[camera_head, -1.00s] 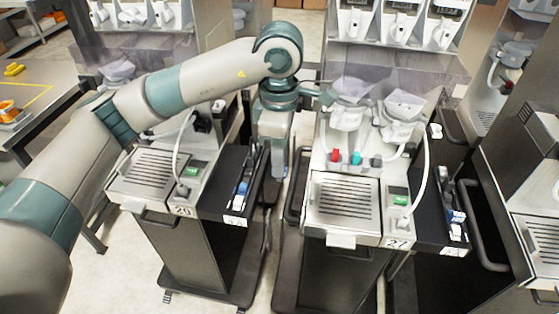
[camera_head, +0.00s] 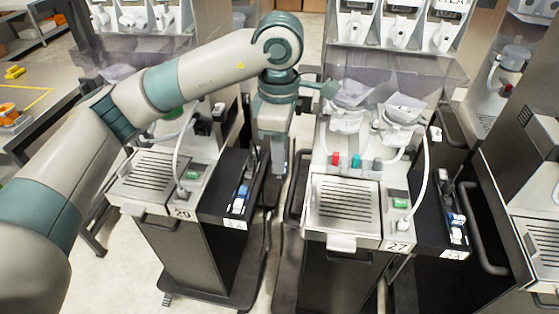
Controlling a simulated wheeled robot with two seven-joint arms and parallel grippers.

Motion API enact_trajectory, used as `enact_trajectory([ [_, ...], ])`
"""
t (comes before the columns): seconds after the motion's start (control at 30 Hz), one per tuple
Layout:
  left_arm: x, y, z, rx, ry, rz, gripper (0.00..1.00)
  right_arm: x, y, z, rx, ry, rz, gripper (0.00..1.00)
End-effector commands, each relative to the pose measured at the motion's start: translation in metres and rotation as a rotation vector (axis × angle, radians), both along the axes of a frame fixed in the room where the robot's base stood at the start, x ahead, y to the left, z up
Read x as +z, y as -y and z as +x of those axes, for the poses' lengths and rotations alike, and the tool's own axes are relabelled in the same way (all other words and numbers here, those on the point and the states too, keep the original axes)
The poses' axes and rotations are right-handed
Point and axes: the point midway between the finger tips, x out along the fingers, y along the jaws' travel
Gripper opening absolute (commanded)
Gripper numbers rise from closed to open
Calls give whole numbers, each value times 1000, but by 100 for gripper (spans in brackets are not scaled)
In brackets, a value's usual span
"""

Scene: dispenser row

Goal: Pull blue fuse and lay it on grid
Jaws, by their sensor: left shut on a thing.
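My left gripper (camera_head: 278,170) points down in the gap between the number 20 station and the number 27 station. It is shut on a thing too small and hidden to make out. On the number 27 station a red piece (camera_head: 335,158), a teal piece (camera_head: 357,160) and a grey piece (camera_head: 377,163) stand in a row behind its slotted grid (camera_head: 343,203). The gripper is to the left of this row, apart from it. The number 20 station also has a slotted grid (camera_head: 155,174). Both grids look bare. My right gripper is out of view.
A narrow black side tray (camera_head: 222,203) with blue and white items flanks the number 20 station. Another black side tray (camera_head: 436,232) is right of number 27. Clear hoppers and a curved white tube (camera_head: 426,175) rise around the number 27 grid.

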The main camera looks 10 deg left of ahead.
Motion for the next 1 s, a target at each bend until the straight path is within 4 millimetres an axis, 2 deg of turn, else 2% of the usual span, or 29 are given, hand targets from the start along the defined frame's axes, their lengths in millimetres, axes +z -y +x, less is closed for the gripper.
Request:
enact_trajectory([
  [0.27,12,0,0,0,0,0,0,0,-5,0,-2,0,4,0],
  [0.77,12,0,0,-1,-1,1,0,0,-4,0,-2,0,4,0],
  [1.0,11,-1,-1,-50,1,2,0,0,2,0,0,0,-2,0],
])
